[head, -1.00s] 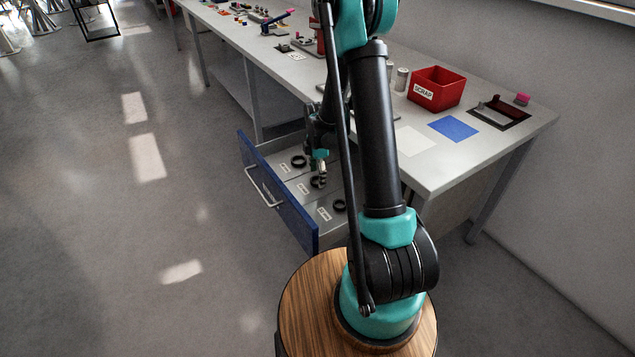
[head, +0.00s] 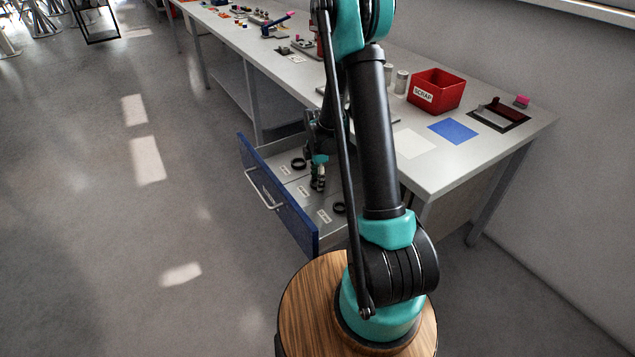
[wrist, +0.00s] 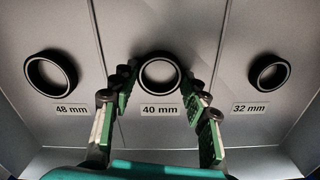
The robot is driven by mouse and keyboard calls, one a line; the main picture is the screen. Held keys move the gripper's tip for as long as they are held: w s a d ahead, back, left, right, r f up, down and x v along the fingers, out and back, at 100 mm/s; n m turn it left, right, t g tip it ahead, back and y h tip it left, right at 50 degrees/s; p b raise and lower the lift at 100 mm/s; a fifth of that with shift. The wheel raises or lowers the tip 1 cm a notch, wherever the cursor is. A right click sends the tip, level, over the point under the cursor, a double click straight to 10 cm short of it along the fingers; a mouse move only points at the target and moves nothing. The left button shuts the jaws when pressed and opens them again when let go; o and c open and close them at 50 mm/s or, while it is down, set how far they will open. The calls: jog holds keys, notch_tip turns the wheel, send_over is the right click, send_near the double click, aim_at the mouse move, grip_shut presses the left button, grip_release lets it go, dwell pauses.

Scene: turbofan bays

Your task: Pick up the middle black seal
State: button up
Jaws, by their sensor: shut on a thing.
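The middle black seal (wrist: 160,55) is a ring above the "40 mm" label (wrist: 160,110) in the centre compartment of the open drawer (head: 279,206). My gripper (wrist: 160,78) has one finger on each side of this ring, and its fingertips press on the ring's outer edge. The ring appears to be still at the drawer floor. In the head view my gripper (head: 318,182) reaches down into the drawer and mostly hides the middle seal. A larger seal (wrist: 29,75) lies left by "48 mm", and a smaller seal (wrist: 254,76) lies right by "32 mm".
Dividers separate the drawer's compartments, and its blue front (head: 290,212) has a handle. The workbench (head: 480,150) stands beside and above it, carrying a red SCRAP bin (head: 437,88), a blue mat (head: 453,129) and a white mat (head: 414,143). The floor at left is clear.

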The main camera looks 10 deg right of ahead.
jog(key=shift+r, duration=0.1)
notch_tip(320, 180, up, 20)
dwell(0.5)
